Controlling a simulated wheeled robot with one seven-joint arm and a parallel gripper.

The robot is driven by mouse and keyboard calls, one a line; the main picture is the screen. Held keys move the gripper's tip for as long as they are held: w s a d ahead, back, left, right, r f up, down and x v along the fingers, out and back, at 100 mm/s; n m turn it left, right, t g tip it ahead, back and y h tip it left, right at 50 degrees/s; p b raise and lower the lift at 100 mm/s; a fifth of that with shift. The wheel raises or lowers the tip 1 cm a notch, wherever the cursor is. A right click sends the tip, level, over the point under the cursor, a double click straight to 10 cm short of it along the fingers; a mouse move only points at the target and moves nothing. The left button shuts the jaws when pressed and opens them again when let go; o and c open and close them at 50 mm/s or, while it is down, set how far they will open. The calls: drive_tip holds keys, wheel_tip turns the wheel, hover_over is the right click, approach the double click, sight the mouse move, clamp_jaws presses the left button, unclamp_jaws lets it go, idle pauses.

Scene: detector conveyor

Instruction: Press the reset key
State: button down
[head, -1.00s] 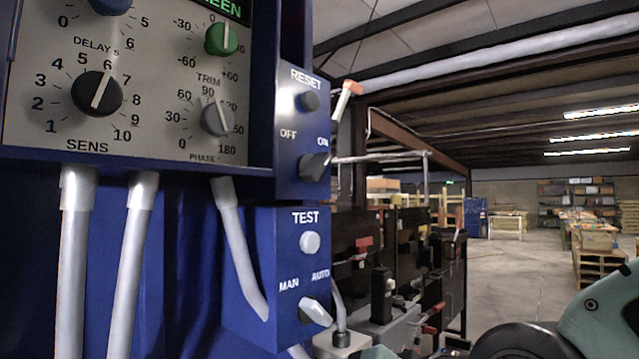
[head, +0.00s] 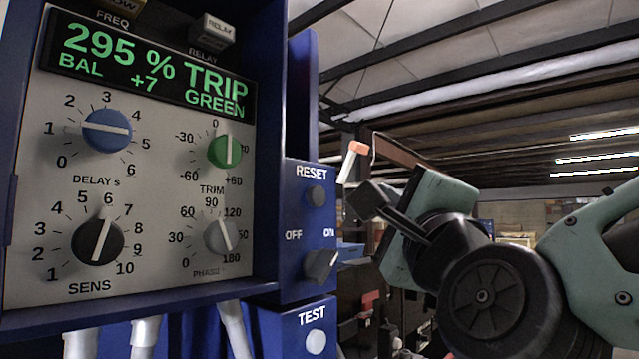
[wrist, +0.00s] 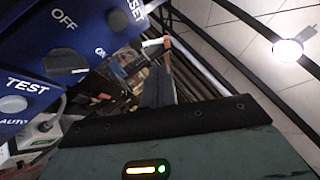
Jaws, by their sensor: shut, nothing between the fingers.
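The reset key is a round dark button (head: 316,196) under the word RESET on a small blue box (head: 291,222), right of the main panel in the head view. An OFF/ON knob (head: 320,265) sits below it. My gripper (head: 362,199) is shut and empty, its fingertips just right of the key and apart from it in the picture; I cannot tell the depth gap.
The main panel (head: 140,250) has several knobs and a green display (head: 150,68) reading 295 %, TRIP, BAL +7 GREEN. A TEST button (head: 316,341) is below the reset box. An orange-tipped white piece (head: 353,155) stands behind my fingertips. The warehouse behind is open.

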sight(316, 196)
drive_tip(key=shift+d+r+m, duration=0.15)
drive_tip(key=shift+r+m, duration=0.15)
drive_tip(key=w+a+p, duration=0.2)
drive_tip(key=w+a, duration=0.3)
drive_tip(key=a, duration=0.2)
drive_tip(key=shift+w, duration=0.2)
idle(0.3)
idle(1.2)
drive_tip(key=shift+w+a+f+b, duration=0.1)
drive_tip(key=shift+w+a+b, duration=0.05)
drive_tip(key=shift+b, duration=0.2)
idle(0.5)
